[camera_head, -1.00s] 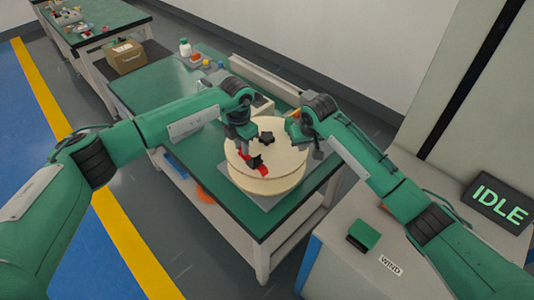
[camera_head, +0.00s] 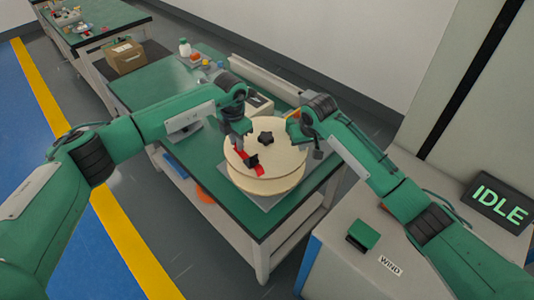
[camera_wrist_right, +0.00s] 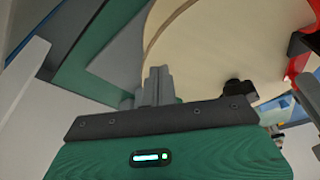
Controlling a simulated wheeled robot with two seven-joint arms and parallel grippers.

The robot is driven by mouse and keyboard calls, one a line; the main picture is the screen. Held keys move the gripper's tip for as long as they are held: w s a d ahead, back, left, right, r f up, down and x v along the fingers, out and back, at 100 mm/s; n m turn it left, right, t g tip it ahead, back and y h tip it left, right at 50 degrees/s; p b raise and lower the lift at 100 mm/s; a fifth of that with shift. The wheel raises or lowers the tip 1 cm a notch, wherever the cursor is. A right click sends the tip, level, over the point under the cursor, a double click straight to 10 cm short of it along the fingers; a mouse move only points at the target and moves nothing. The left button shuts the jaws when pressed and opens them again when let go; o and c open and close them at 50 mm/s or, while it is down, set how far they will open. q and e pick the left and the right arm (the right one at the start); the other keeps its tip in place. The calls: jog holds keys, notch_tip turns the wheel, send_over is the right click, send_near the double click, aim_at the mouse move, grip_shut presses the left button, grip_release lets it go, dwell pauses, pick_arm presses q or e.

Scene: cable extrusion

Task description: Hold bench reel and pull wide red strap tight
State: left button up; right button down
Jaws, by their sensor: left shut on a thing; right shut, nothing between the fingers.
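The bench reel (camera_head: 268,180) is a pale wooden spool with a dark star-shaped knob (camera_head: 265,138), lying flat on the bench. A wide red strap (camera_head: 243,157) with a black buckle (camera_head: 251,161) lies across its upper face. My left gripper (camera_head: 239,142) is shut on the upper-left end of the red strap. My right gripper (camera_head: 302,140) is at the reel's upper-right edge. In the right wrist view its fingers (camera_wrist_right: 155,85) are shut and empty beside the reel's rim (camera_wrist_right: 215,45). I cannot tell whether they touch it. Red strap (camera_wrist_right: 304,50) shows at the right there.
The green bench (camera_head: 165,88) carries a bottle (camera_head: 184,47), small parts and a grey rail behind. A cardboard box (camera_head: 125,58) sits to the left.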

pick_arm(q)
jog(key=shift+w+a+f, duration=0.1)
jog(key=shift+w+a, duration=0.25)
jog(key=shift+a, duration=0.2)
jog(key=shift+w+a+f, duration=0.1)
jog(key=shift+w+a, duration=0.2)
jog(key=shift+a, duration=0.2)
pick_arm(e)
jog(key=shift+s+f, duration=0.1)
jog(key=shift+f, duration=0.1)
pick_arm(q)
jog(key=o, duration=0.7)
jog(key=shift+c, duration=0.2)
jog(key=shift+o, duration=1)
jog(key=shift+s+a+r, duration=0.1)
jog(key=shift+s+r, duration=0.05)
pick_arm(e)
jog(key=shift+s+a+r, duration=0.1)
jog(key=shift+a, duration=0.1)
pick_arm(q)
jog(key=shift+w+d, duration=0.2)
jog(key=shift+d, duration=0.05)
pick_arm(e)
jog(key=shift+d, duration=0.1)
pick_arm(q)
jog(key=shift+w+d, duration=0.35)
jog(key=shift+d, duration=0.1)
